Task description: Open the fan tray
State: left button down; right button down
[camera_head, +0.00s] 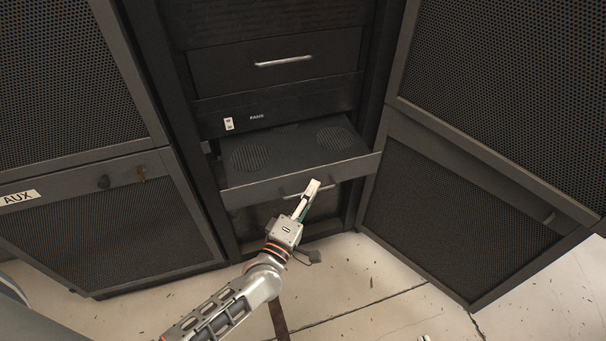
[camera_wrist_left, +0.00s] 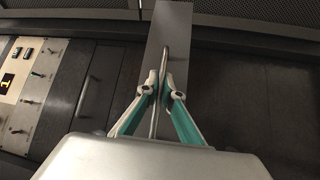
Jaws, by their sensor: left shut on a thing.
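The fan tray (camera_head: 270,153) is a dark drawer with round grilles on its top, and it stands pulled out of the rack below the "FANS" label. Its front panel carries a thin metal bar handle (camera_head: 291,195). My left gripper (camera_head: 312,187) is at the front of the tray, shut on the handle. In the left wrist view the two fingers (camera_wrist_left: 161,92) close around the bar handle (camera_wrist_left: 165,60) in front of the grey front panel (camera_wrist_left: 176,22). The fingers hide part of the handle in the head view.
A closed drawer with a handle (camera_head: 283,61) is above the tray. A small switch (camera_head: 229,124) sits beside the "FANS" label. Mesh doors stand on both sides, the left with an "AUX" label (camera_head: 19,198). Pale floor (camera_head: 350,290) with scattered debris lies in front.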

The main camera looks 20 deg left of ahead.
pick_arm(q)
jog(key=shift+s+d, duration=0.45)
jog(key=shift+s, duration=0.25)
pick_arm(e)
jog(key=shift+s+d+f, duration=0.15)
jog(key=shift+s+f, duration=0.2)
jog(key=shift+s, duration=0.1)
jog(key=shift+w, duration=0.1)
pick_arm(q)
jog(key=c, duration=2.2)
grip_release()
pick_arm(e)
jog(key=shift+w+r, duration=0.1)
jog(key=shift+r, duration=0.1)
pick_arm(q)
jog(key=shift+v, duration=3.7)
